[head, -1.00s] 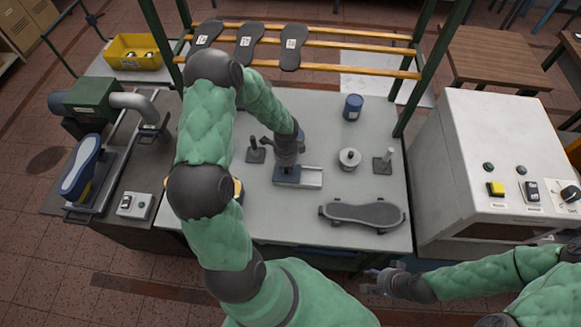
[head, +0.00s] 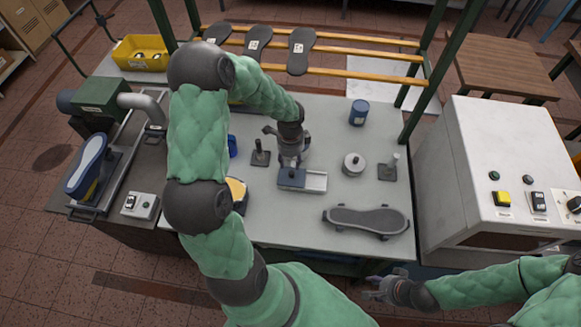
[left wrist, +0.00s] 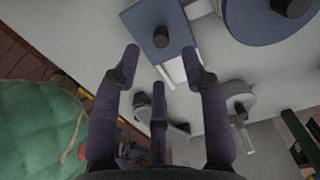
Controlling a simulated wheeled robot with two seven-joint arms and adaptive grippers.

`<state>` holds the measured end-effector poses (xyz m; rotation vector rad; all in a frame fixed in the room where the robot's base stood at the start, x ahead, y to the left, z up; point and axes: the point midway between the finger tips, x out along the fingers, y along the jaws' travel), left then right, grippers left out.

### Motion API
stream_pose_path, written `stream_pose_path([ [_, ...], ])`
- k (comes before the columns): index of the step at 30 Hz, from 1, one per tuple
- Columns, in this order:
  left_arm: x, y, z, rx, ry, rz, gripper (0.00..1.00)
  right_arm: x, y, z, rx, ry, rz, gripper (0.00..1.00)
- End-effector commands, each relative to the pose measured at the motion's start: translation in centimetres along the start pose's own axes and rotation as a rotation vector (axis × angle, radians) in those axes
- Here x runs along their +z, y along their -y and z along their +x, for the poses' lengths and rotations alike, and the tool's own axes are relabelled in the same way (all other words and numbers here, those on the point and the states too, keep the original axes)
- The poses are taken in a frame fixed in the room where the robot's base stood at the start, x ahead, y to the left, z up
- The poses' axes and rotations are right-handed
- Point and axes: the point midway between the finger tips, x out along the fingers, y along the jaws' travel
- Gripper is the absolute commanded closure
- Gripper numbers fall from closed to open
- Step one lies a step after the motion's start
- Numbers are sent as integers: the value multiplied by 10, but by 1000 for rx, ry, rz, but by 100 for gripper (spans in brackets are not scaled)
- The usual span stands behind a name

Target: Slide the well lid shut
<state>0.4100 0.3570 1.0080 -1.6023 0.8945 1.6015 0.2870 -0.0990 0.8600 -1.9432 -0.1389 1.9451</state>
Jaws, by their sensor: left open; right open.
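The well lid (head: 289,180) is a blue plate with a dark knob. It covers the left part of a pale metal well (head: 316,182), whose right part shows bare. In the left wrist view the lid (left wrist: 150,22) and its knob lie beyond the fingertips. My left gripper (head: 291,160) is open and empty above and just behind the lid, with its fingers (left wrist: 163,58) spread and apart from the knob. My right gripper (head: 374,285) is open and empty in front of the table's front edge.
A round tin with a knob (head: 353,164), a post on a base (head: 388,168) and another (head: 260,154) flank the well. A grey sole-shaped board (head: 366,220) lies at front right. A blue can (head: 358,112) stands behind. The table's (head: 325,126) middle back is clear.

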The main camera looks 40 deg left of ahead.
Motion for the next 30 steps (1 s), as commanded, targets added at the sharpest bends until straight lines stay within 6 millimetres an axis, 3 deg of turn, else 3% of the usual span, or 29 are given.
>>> stream_pose_path([
  [3, 0, 1, -22, -3, 0, 0, 56, 0, 0, 0, 0, 0, 0, 56],
  [10, 0, 0, -44, 0, 0, 0, 56, 0, 0, 0, 0, 0, 0, 56],
  [30, 1, 0, -46, 1, 1, 0, 56, 0, 0, 0, 0, 0, 0, 56],
])
